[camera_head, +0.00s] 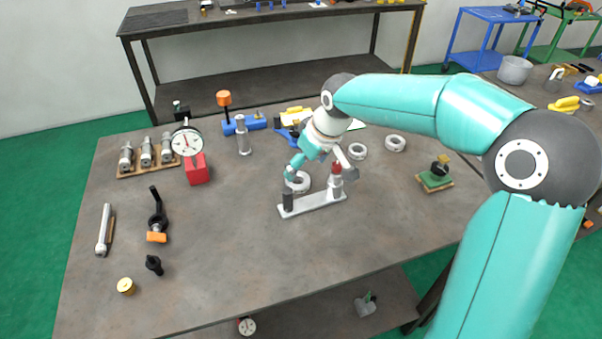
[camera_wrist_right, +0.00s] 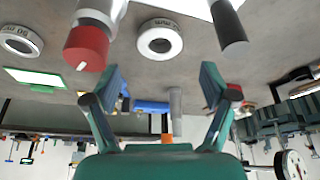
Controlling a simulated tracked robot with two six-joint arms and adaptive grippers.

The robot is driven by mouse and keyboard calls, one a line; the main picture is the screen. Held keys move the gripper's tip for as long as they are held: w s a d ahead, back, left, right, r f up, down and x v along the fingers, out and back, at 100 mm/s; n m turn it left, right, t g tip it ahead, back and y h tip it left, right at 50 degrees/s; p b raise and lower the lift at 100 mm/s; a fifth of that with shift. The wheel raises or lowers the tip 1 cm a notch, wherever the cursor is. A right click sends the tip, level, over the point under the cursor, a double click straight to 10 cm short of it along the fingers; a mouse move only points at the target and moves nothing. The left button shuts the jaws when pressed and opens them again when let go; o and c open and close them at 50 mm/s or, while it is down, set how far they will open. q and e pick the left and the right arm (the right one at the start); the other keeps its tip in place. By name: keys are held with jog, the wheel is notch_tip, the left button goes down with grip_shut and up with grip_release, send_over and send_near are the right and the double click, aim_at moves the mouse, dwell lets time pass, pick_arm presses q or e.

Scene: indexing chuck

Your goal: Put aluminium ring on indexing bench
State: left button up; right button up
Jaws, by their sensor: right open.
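Three grey metal rings lie flat on the workbench (camera_head: 230,270). One ring (camera_head: 298,182) is just behind a small fixture with a pale base plate (camera_head: 312,204); the other two, a ring (camera_head: 357,151) and a ring (camera_head: 394,143), lie farther back right. I cannot tell which ring is the aluminium one. My right gripper (camera_head: 319,172) is open and empty, low above the fixture area. In the right wrist view, its fingers (camera_wrist_right: 160,85) are spread with nothing between them, and the near ring (camera_wrist_right: 160,40) shows between the fixture's red-tipped post (camera_wrist_right: 87,45) and black post (camera_wrist_right: 230,28). My left gripper is not in view.
A dial gauge (camera_head: 186,141) on a red block (camera_head: 197,170) and a wooden rack (camera_head: 147,168) of cylinders stand at the left. A green block (camera_head: 434,181) is at the right. The front middle of the bench is clear.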

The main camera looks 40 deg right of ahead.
jog(key=v, duration=0.5)
jog(key=shift+r, duration=0.3)
jog(key=shift+s, duration=0.1)
